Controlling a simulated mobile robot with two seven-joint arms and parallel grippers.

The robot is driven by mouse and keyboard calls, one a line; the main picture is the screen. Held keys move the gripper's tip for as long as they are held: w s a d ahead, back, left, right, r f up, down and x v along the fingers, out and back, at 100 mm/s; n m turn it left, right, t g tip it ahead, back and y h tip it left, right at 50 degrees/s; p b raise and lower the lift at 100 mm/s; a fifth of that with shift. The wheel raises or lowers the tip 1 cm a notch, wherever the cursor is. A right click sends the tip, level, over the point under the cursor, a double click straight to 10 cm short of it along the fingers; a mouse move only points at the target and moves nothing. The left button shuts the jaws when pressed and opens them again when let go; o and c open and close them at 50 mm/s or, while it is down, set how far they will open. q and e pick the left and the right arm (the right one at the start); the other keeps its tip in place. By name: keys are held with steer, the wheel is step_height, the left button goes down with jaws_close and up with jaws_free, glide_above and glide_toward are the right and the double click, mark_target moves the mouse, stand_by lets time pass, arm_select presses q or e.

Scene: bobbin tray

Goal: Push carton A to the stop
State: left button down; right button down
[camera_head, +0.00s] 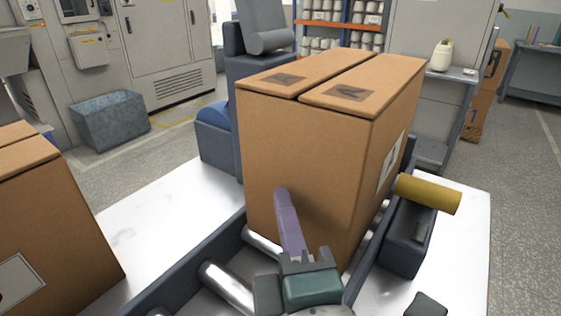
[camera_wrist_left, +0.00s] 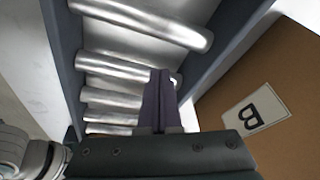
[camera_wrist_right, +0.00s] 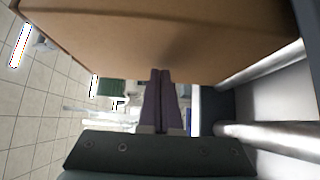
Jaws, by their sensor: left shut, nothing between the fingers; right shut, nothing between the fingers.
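A large brown carton (camera_head: 300,150) stands upright on the roller conveyor (camera_head: 230,285), between its dark side rails. Its side label is too oblique to read, so I cannot confirm it is carton A. My right gripper (camera_head: 281,192) is shut and empty, its fingertips at the carton's near face; contact is unclear. The right wrist view shows the carton's face (camera_wrist_right: 150,35) close to the shut fingers (camera_wrist_right: 160,72). My left gripper (camera_wrist_left: 160,72) is shut and empty over the rollers, outside the head view. I cannot clearly make out the stop.
A second carton (camera_head: 50,225) stands at the left; a carton labelled B (camera_wrist_left: 275,90) shows in the left wrist view. A yellow cylinder (camera_head: 428,193) juts out right of the conveyor. A dark blue upright post (camera_head: 237,110) stands behind the carton's left edge. White tabletop (camera_head: 160,225) flanks the rails.

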mark_target(304, 200)
steer(key=shift+d, duration=0.1)
arm_select(q)
steer(key=shift+a+f, duration=0.1)
steer(key=shift+f, duration=0.15)
steer(key=shift+f+b, duration=0.55)
steer(key=shift+b, duration=0.25)
arm_select(e)
steer(key=w+d, duration=0.2)
steer(key=shift+w+f, duration=0.1)
steer(key=shift+w, duration=0.45)
arm_select(q)
steer(key=shift+r, duration=0.1)
arm_select(e)
steer(key=shift+s, duration=0.1)
